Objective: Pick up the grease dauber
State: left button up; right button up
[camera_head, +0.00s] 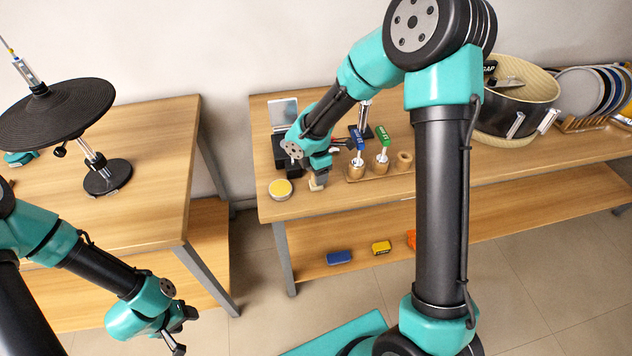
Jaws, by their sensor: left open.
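I cannot tell for certain which item is the grease dauber. A wooden rack (379,176) on the right table holds a blue-topped upright tool (357,142) and a green-topped upright tool (382,138); its right-hand wooden ring (403,161) looks empty. My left gripper (183,332) is open and empty, low in front of the left table, far from the rack. My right gripper (335,148) is over the right table, just left of the blue-topped tool. Its fingers are small and partly hidden, so their state is unclear.
A round yellow-topped tin (280,188) lies near the right table's left edge. A large drum-like pan (518,100) and a plate rack (575,123) stand farther right. The left table (160,150) bears a black disc on a stand (60,115). A floor gap separates the tables.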

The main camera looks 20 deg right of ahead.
notch_tip(320, 180, down, 2)
jog(key=shift+f, duration=0.1)
dwell(0.4)
jog(key=c, duration=1)
jog(key=shift+r, duration=0.85)
jog(key=shift+s+a+r, duration=0.1)
jog(key=shift+s+r, duration=0.1)
jog(key=shift+r, duration=0.35)
jog(key=shift+s+a+r, duration=0.1)
jog(key=shift+s+r, duration=0.1)
jog(key=shift+r, duration=0.3)
jog(key=s+a, duration=0.3)
jog(key=s, duration=0.4)
jog(key=s+a+r, duration=0.1)
jog(key=s+a, duration=0.2)
jog(key=s, duration=0.3)
jog(key=shift+s+a+r, duration=0.15)
jog(key=shift+s+a, duration=0.1)
jog(key=shift+s, duration=0.1)
